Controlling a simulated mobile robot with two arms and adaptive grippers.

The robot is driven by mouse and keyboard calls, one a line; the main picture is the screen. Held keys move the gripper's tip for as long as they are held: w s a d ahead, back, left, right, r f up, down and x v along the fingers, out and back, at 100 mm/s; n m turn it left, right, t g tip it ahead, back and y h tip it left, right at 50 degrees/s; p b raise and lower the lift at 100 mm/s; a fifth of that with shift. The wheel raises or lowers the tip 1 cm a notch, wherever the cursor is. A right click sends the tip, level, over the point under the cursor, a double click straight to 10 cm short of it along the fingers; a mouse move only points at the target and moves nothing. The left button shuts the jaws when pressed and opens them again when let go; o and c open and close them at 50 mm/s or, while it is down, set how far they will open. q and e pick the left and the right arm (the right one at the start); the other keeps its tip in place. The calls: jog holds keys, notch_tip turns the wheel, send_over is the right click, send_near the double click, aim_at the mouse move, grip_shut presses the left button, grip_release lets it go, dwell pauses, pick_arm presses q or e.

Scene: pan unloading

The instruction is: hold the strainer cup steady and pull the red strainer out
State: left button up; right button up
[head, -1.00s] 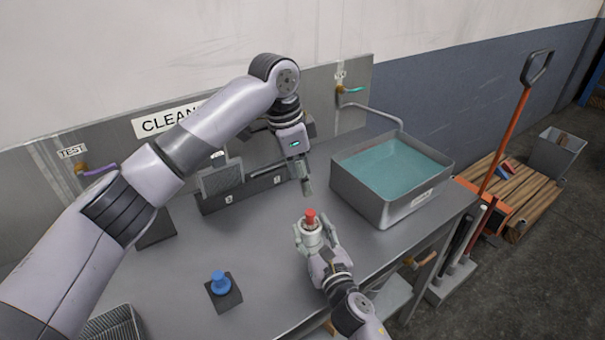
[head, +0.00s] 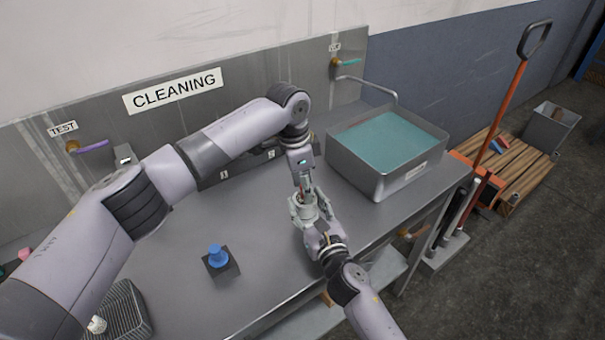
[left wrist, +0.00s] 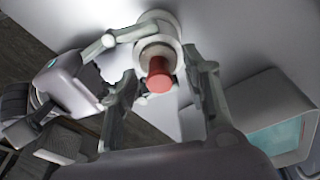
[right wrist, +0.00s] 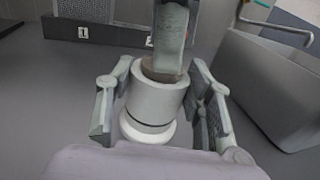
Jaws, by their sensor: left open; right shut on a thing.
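The pale strainer cup (right wrist: 155,112) stands upright between the fingers of my right gripper (right wrist: 160,95), which is shut on it. The red strainer (left wrist: 159,74) sticks out of the cup's top. My left gripper (left wrist: 166,88) is open directly above the cup, its two fingers on either side of the strainer with gaps showing. In the right wrist view a left finger hides the strainer. In the head view the cup (head: 302,208) is partly covered by both grippers.
A grey basin of teal water (head: 385,145) stands just right of the grippers. A blue piece on a dark block (head: 218,258) and a wire basket (head: 125,312) are on the left. A labelled rack (right wrist: 125,32) stands behind. The table's middle is clear.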

pick_arm(q)
jog(key=shift+f, duration=0.2)
grip_shut()
dwell(0.9)
